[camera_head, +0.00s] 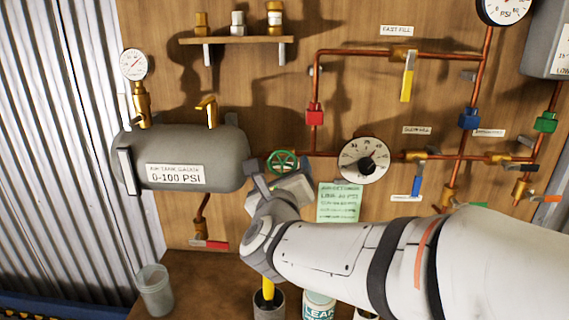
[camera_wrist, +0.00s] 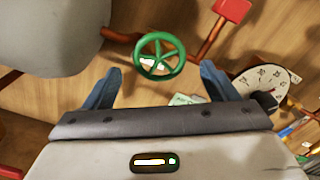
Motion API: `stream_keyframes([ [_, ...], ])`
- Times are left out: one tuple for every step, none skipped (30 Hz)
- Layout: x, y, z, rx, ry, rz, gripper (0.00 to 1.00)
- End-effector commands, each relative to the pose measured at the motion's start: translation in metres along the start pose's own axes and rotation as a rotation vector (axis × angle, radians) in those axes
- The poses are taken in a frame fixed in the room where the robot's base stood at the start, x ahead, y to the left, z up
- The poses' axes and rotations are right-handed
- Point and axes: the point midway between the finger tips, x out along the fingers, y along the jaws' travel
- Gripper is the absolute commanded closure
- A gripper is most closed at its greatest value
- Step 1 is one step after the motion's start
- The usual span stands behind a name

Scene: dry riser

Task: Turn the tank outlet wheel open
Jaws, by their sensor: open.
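The tank outlet wheel is a small green handwheel with spokes (camera_head: 283,161) on the copper pipe at the right end of the grey tank (camera_head: 190,158). In the wrist view the wheel (camera_wrist: 147,62) lies ahead of my gripper (camera_wrist: 160,76), centred between the two blue fingers and slightly past their tips. The fingers are apart, with nothing held between them. In the head view my gripper (camera_head: 279,176) is just below the wheel, partly covering its lower edge. I cannot tell the exact gap in depth.
A round dial (camera_head: 363,160) is right of the wheel, and a red block (camera_head: 314,114) is above it. A green note (camera_head: 339,203) hangs below the dial. A bucket (camera_head: 154,290) and cans stand on the bench below. A shelf (camera_head: 237,40) with brass fittings is above.

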Motion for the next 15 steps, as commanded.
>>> stream_keyframes([
  [0.010,-0.001,0.000,-0.004,0.004,-0.002,0.20],
  [0.015,-0.001,0.001,-0.003,0.003,-0.002,0.20],
  [0.021,-0.001,0.000,-0.003,0.003,-0.002,0.20],
  [0.026,-0.001,0.000,-0.004,0.003,-0.001,0.20],
  [0.030,-0.001,0.000,-0.004,0.003,0.000,0.20],
  [0.035,-0.001,0.000,-0.003,0.003,0.000,0.20],
  [0.038,-0.001,0.001,-0.004,0.002,0.000,0.20],
  [0.041,0.000,0.001,-0.004,0.001,0.001,0.20],
  [0.043,0.000,0.000,-0.004,0.001,0.001,0.20],
  [0.045,0.000,0.000,-0.003,0.001,0.001,0.20],
  [0.047,0.000,0.000,-0.003,0.001,0.001,0.20],
  [0.048,0.000,0.000,-0.003,0.000,0.001,0.20],
  [0.049,0.000,0.000,-0.003,0.000,0.001,0.20],
  [0.049,0.000,0.000,-0.003,0.000,0.002,0.20],
  [0.049,0.000,0.000,-0.003,-0.001,0.002,0.20],
])
